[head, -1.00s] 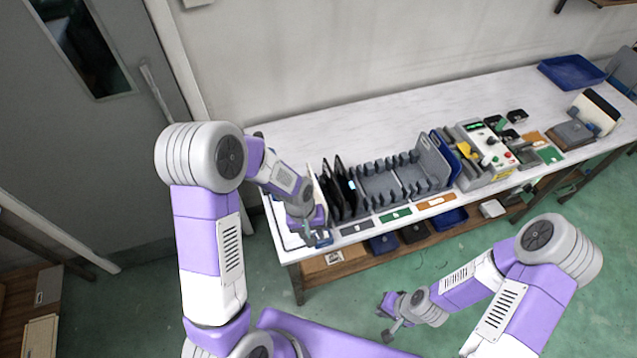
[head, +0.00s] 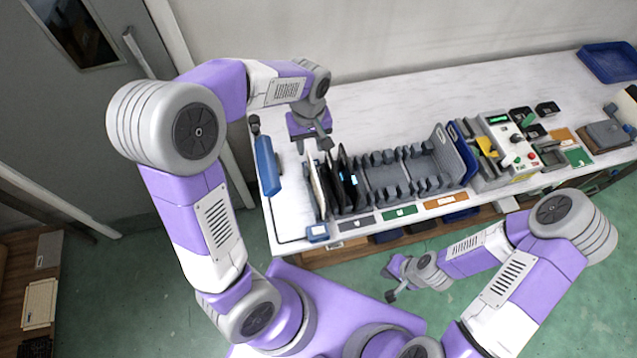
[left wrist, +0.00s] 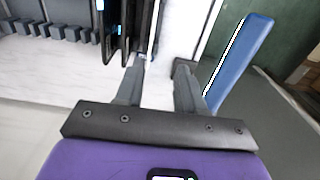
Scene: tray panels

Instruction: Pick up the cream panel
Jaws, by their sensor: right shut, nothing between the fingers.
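The cream panel (head: 316,188) stands upright at the left end of the grey rack (head: 375,178), seen nearly edge-on beside dark panels (head: 345,185). My right gripper (head: 389,281) is shut and empty, low in front of the table.
Blue panels (head: 460,150) and a control box (head: 505,140) stand to the right. The table behind the rack is clear.

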